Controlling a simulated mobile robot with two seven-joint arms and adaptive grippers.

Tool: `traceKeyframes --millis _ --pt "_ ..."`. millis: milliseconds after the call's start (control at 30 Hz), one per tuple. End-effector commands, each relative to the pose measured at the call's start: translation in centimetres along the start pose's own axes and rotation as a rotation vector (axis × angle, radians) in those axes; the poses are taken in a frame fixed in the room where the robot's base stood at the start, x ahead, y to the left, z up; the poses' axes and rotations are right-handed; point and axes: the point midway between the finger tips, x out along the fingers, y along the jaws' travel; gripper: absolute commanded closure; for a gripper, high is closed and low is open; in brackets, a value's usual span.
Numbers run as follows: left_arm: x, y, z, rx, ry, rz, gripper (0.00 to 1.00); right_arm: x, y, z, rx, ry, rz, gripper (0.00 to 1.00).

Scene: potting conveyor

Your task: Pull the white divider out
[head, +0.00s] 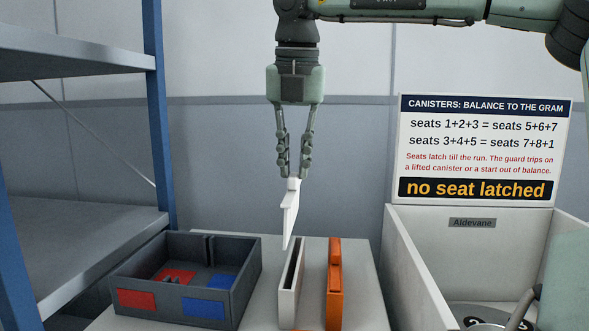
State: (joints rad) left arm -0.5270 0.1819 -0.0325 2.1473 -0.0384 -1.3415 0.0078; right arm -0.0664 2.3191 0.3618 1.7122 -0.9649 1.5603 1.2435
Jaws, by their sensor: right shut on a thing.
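The white divider (290,215) hangs upright in my right gripper (294,175), which is shut on its top end. The divider is a thin white panel, in the air above the table. Its lower end shows just above and left of a narrow white holder with a dark slot (289,287). I see a gap between the divider and the dark grey box (130,277) on the left. My left gripper is not in the view.
The grey box has red and blue patches and stands on a light table (362,290). An orange upright piece (335,285) stands right of the white holder. A large white bin (415,275) with a sign (480,150) is at right. Blue-framed shelves (95,40) are at left.

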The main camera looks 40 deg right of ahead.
Motion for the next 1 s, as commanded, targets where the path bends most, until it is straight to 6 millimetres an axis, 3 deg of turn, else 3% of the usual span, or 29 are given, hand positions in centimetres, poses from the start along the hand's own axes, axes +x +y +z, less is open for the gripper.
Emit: traceKeyframes --millis 500,1000 --pt "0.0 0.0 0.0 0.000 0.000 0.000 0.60 -4.0 0.2 0.8 0.001 -0.002 0.000 1.00" --pt "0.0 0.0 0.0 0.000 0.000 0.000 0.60 -5.1 0.3 1.0 0.000 0.000 0.000 1.00"
